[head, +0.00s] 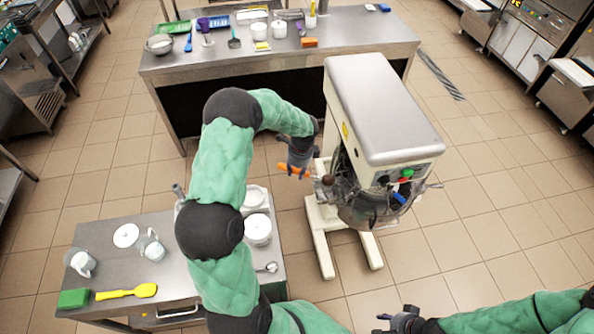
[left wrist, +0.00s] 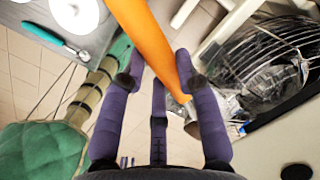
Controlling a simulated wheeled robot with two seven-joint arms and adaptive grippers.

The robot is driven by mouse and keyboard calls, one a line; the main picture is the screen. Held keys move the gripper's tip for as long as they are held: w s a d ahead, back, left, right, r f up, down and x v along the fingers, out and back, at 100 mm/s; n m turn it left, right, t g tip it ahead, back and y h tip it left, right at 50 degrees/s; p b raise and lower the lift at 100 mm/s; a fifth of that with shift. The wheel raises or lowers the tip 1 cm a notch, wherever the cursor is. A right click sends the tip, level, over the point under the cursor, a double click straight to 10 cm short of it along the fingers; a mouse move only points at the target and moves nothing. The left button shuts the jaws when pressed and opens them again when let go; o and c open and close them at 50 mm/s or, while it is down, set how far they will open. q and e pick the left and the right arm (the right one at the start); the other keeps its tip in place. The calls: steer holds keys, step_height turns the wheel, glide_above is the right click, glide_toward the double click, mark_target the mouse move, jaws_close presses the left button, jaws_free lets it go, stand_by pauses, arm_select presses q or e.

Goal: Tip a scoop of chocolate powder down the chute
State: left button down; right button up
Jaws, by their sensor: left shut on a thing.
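My left gripper (head: 297,172) is shut on an orange tool (head: 285,167), beside the front of the mixing machine (head: 385,110). The left wrist view shows the same long orange tool (left wrist: 150,40) between the purple fingers (left wrist: 160,85); its upper end leaves the frame. I cannot tell whether it is a scoop or whether powder is on it. The machine's wire guard and bowl (head: 365,210) are just right of the gripper, apart from it. The guard also shows in the left wrist view (left wrist: 265,60). I cannot make out the chute clearly. My right gripper (head: 398,321) is low at the bottom edge.
A steel table (head: 190,290) at lower left holds white tubs (head: 258,230), jugs (head: 151,246), a yellow spatula (head: 126,292) and a green sponge (head: 73,298). A back table (head: 370,45) carries bowls and utensils. The tiled floor right of the machine is clear.

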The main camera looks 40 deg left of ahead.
arm_select(q)
steer(key=shift+s+d+f+t+b, duration=0.1)
steer(key=shift+s+t+b, duration=0.35)
steer(key=shift+b, duration=0.6)
steer(key=shift+w+f+t+y+b, duration=0.15)
steer(key=shift+t+y+b, duration=0.2)
steer(key=shift+b, duration=1.4)
steer(key=shift+s+d+f+n+t+y+b, duration=0.15)
steer(key=shift+s+f+t+y+b, duration=0.5)
steer(key=shift+t+b, duration=3.45)
steer(key=shift+s+d+f+n+g+y+b, duration=0.2)
steer(key=shift+y+b, duration=0.85)
steer(key=shift+b, duration=7.15)
steer(key=shift+s+f+n+t+y+b, duration=0.3)
steer(key=shift+t+y+b, duration=1.25)
steer(key=shift+b, duration=4.6)
steer(key=shift+f+t+h, duration=0.2)
steer(key=shift+t+h, duration=0.3)
steer(key=shift+t, duration=0.45)
